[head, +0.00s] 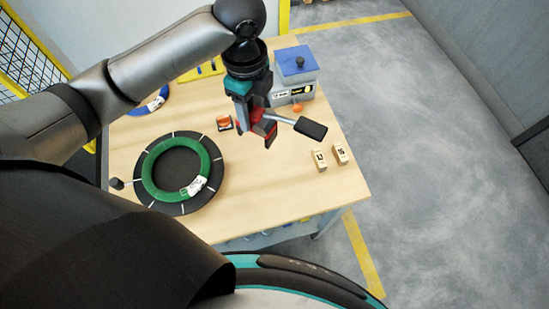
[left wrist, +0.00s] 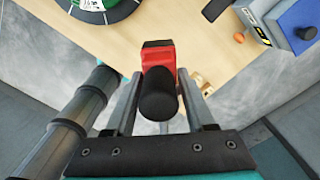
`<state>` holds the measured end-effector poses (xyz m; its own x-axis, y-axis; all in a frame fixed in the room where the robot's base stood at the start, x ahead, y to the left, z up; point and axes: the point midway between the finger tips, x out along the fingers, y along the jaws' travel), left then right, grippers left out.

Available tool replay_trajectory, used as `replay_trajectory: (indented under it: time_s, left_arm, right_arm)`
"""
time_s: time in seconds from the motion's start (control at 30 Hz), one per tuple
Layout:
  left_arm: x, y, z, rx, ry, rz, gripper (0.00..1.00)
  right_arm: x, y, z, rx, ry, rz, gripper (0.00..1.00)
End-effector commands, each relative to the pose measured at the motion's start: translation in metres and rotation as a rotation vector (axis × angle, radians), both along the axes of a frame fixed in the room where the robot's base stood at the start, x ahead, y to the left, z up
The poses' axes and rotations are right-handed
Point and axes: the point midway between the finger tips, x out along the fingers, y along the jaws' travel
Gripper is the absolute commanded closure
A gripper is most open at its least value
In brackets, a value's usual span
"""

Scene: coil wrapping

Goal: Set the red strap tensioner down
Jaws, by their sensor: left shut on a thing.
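The red strap tensioner (head: 262,127) has a grey lever with a black grip (head: 311,128). It hangs below my left gripper (head: 252,108) over the right half of the wooden table (head: 290,195). In the left wrist view the tensioner's red body (left wrist: 160,56) sits between the two fingers of my left gripper (left wrist: 155,95), which is shut on it. Its round black grip (left wrist: 158,100) points toward that camera. It looks held above the table, but the gap to the top is hard to judge. My right gripper is not in view.
A green coil (head: 150,180) with a white label lies on a dark round plate (head: 180,208). Two small numbered wooden blocks (head: 340,153) stand near the right edge. A blue-topped machine (head: 297,63) stands at the back. A small orange item (head: 224,123) lies left of the tensioner.

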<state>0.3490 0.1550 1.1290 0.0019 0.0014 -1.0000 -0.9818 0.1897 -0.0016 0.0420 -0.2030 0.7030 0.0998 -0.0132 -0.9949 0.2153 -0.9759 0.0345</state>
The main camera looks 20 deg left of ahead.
Motion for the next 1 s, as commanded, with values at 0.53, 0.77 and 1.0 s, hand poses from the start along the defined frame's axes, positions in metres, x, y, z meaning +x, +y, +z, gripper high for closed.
replay_trajectory:
  time_s: [0.53, 0.77, 1.0]
  left_arm:
    - [0.0, -0.001, -0.129, 0.0, 0.0, -0.001, 1.0]
    - [0.0, -0.001, -0.147, 0.0, 0.001, -0.001, 1.0]
    - [0.0, -0.001, -0.179, -0.001, 0.0, 0.0, 1.0]
  right_arm:
    - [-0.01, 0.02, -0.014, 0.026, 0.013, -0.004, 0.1]
    - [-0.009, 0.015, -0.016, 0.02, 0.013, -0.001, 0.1]
    - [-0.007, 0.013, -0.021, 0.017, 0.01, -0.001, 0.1]
